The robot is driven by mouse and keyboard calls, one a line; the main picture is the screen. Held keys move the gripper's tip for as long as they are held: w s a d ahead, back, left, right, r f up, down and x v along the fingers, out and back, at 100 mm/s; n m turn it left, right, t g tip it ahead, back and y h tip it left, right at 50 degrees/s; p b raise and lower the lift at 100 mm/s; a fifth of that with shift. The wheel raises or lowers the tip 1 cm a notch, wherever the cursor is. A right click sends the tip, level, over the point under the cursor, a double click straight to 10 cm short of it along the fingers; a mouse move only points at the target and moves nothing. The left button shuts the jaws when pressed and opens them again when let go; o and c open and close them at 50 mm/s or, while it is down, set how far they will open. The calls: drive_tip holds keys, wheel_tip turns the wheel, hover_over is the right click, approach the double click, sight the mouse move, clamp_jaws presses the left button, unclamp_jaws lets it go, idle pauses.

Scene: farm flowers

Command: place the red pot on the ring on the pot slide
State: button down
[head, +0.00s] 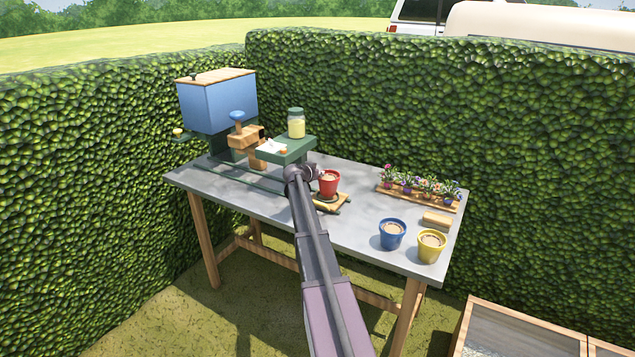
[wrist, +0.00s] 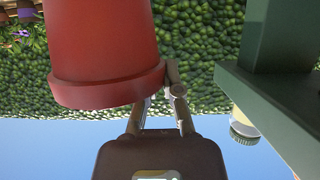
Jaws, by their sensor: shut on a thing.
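The red pot (head: 329,185), filled with brown soil, is upright at the end of my arm, over the pot slide (head: 344,204). The slide is a small wooden board at the machine's front, with a dark ring partly showing under the pot. I cannot tell whether the pot touches the ring. My gripper (head: 318,172) is shut on the pot's rim. In the wrist view, which is upside down, the pot (wrist: 105,45) fills the upper left. One finger of my gripper (wrist: 160,82) shows beside the rim; the other is partly hidden behind it.
The potting machine has a blue hopper (head: 218,102) and a green shelf (head: 287,150) bearing a jar (head: 296,123), close to my gripper. A blue pot (head: 392,234), a yellow pot (head: 431,246), a wooden block (head: 437,219) and a flower tray (head: 420,198) stand at right on the grey table (head: 360,235).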

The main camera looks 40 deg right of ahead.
drive_tip(key=shift+f+b, duration=0.8)
drive_tip(key=shift+f, duration=0.35)
drive_tip(key=shift+f, duration=0.1)
drive_tip(key=c, duration=0.8)
unclamp_jaws()
drive_tip(key=shift+r, duration=0.2)
drive_tip(key=p+v, duration=0.4)
drive_tip(key=v, duration=0.8)
drive_tip(key=shift+p, duration=0.3)
